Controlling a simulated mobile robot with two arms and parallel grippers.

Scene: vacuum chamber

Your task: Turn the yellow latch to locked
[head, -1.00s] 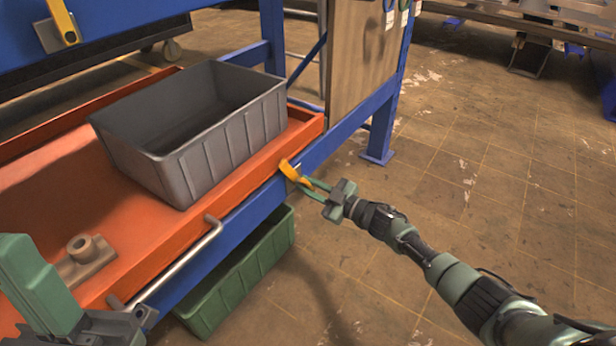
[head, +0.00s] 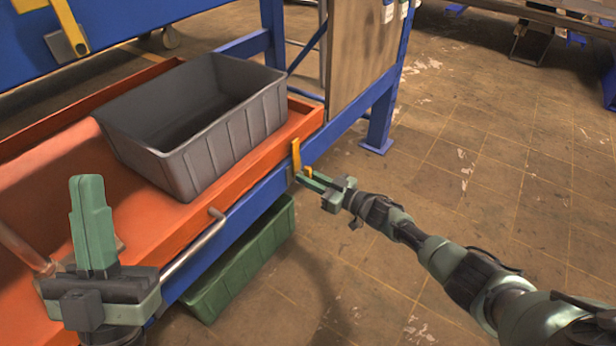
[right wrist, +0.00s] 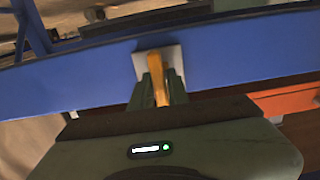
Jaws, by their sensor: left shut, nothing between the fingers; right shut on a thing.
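The yellow latch (head: 296,156) is on the blue front rail at the right end of the orange tray. Its yellow part stands roughly upright in the head view. My right gripper (head: 306,176) is shut on the latch. In the right wrist view the yellow latch (right wrist: 158,85) sits between my fingers, in front of a pale plate (right wrist: 175,62) on the blue beam. My left gripper (head: 90,185) is shut and empty, above the orange tray near its front edge.
A grey bin (head: 195,130) stands on the orange tray (head: 40,170). A metal handle bar (head: 195,245) runs along the tray's front. A green bin (head: 240,265) is below the blue rail. Another yellow lever (head: 68,25) hangs at the upper left. The floor at right is open.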

